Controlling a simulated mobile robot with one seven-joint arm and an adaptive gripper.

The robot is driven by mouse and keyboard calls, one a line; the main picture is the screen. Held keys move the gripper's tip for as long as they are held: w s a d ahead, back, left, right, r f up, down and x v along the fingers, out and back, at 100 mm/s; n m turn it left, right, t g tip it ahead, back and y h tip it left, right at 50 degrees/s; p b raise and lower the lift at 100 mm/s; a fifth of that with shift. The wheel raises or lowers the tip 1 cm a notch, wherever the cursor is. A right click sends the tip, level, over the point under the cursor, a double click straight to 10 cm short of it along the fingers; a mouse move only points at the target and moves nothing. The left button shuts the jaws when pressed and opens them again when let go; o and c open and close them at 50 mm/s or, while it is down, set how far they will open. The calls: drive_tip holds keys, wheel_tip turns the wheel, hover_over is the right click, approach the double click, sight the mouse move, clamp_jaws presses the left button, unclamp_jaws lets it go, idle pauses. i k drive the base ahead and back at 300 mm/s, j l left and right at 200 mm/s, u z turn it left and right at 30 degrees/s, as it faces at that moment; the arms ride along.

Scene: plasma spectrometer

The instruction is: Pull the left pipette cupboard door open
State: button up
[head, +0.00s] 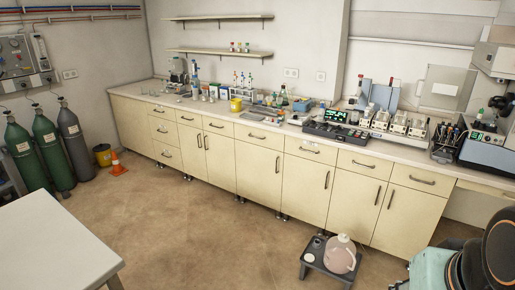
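A long run of cream cupboards with dark bar handles stands under the bench along the back wall. No label shows which is the pipette cupboard. One pair of doors with handles side by side has a left door (189,150) and a right door (221,158). A wider door (256,172) and another single door (305,188) stand to their right. Another pair farther right has a left door (355,205) and a right door (408,222). All these doors look shut. My gripper is not in view; what seems to be part of my arm shows at the bottom right.
A low dark stool (325,262) with a pinkish round flask (342,254) stands on the floor before the right cupboards. A white table (50,245) fills the lower left. The middle floor is clear.

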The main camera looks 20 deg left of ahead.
sight(191, 138)
drive_tip(key=u, duration=1.2)
drive_tip(key=i, duration=4.65)
drive_tip(key=i+l, duration=0.1)
drive_tip(key=i, duration=0.55)
drive_tip(key=i+l+u, duration=0.15)
drive_tip(key=i, duration=0.5)
